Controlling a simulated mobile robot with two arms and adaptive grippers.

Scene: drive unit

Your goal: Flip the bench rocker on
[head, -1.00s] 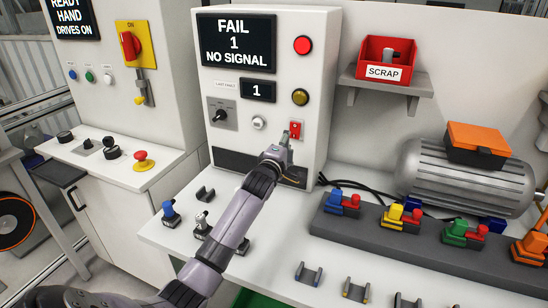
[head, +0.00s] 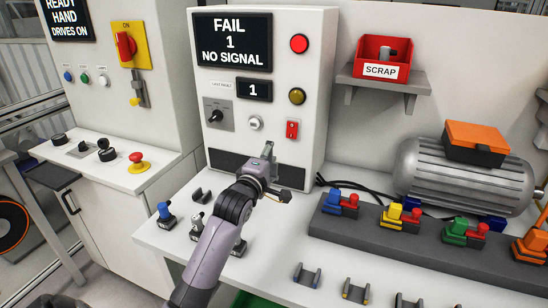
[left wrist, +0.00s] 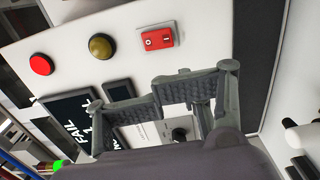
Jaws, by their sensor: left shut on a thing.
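The bench rocker (head: 292,130) is a small red switch on the front of the white test cabinet (head: 316,100), right of a round white button. In the left wrist view the rocker (left wrist: 157,39) shows white marks, clear of the fingers; I cannot tell which side is pressed. My left gripper (head: 267,150) is below and left of the rocker, apart from it. In the left wrist view its fingers (left wrist: 158,95) are drawn together; whatever lies between them cannot be made out. The cabinet screen (head: 232,40) reads "FAIL 1 NO SIGNAL". My right gripper is not in view.
A red lamp (head: 299,44) and an amber one (head: 296,96) sit above the rocker. Black cables (head: 340,183) lie right of the cabinet, by a grey motor (head: 465,180). A dark rack (head: 375,226) holds coloured parts. Small parts stand on the bench left of my arm.

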